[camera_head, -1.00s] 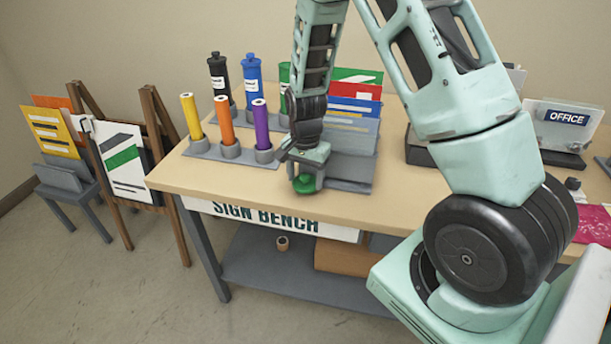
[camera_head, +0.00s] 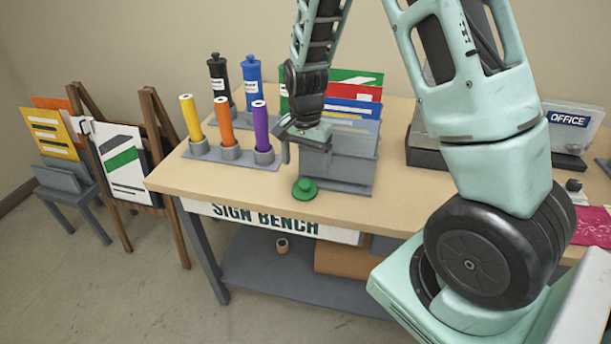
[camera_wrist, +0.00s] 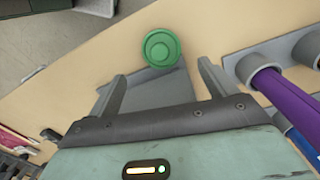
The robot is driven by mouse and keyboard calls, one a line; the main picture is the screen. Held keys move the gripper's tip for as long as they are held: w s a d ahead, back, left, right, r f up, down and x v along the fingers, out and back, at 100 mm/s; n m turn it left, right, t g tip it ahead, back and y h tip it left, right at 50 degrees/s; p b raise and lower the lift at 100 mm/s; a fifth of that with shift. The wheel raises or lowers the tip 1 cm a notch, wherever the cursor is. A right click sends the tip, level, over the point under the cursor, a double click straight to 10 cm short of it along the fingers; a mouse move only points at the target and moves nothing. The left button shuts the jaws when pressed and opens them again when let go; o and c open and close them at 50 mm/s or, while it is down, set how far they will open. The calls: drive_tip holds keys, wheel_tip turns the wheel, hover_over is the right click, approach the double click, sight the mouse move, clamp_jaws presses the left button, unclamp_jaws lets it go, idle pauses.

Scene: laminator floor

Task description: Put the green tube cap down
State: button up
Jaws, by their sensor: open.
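The green tube cap (camera_head: 304,189) rests on the wooden bench top (camera_head: 400,197), near the front edge and just in front of the grey sign rack (camera_head: 349,165). It also shows in the wrist view (camera_wrist: 161,48), round with a raised middle, beyond the fingertips. My gripper (camera_head: 301,155) is above and behind the cap, apart from it. In the wrist view its two fingers (camera_wrist: 162,78) are spread wide with nothing held between them.
A purple tube (camera_head: 260,127), an orange tube (camera_head: 224,122) and a yellow tube (camera_head: 191,117) stand in grey holders left of my gripper. Black (camera_head: 219,80) and blue (camera_head: 253,80) capped tubes stand behind. The bench front right of the cap is clear.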

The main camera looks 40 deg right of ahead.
sight(305, 181)
wheel_tip(305, 181, up, 6)
drive_tip(key=s+a+r+n, duration=0.2)
drive_tip(key=s+a+n, duration=0.1)
drive_tip(key=a, duration=0.3)
drive_tip(key=s+a+r+n, duration=0.1)
drive_tip(key=s+a+n, duration=0.15)
drive_tip(key=a, duration=0.35)
drive_tip(key=s+a+r+n, duration=0.1)
drive_tip(key=s+a+n, duration=0.5)
drive_tip(key=s, duration=0.3)
drive_tip(key=s+a+r+n, duration=0.1)
drive_tip(key=s+a+n, duration=0.5)
drive_tip(key=s+n, duration=0.3)
drive_tip(key=shift+s+a+y, duration=0.2)
drive_tip(key=shift+s+y, duration=0.1)
drive_tip(key=shift+d, duration=0.1)
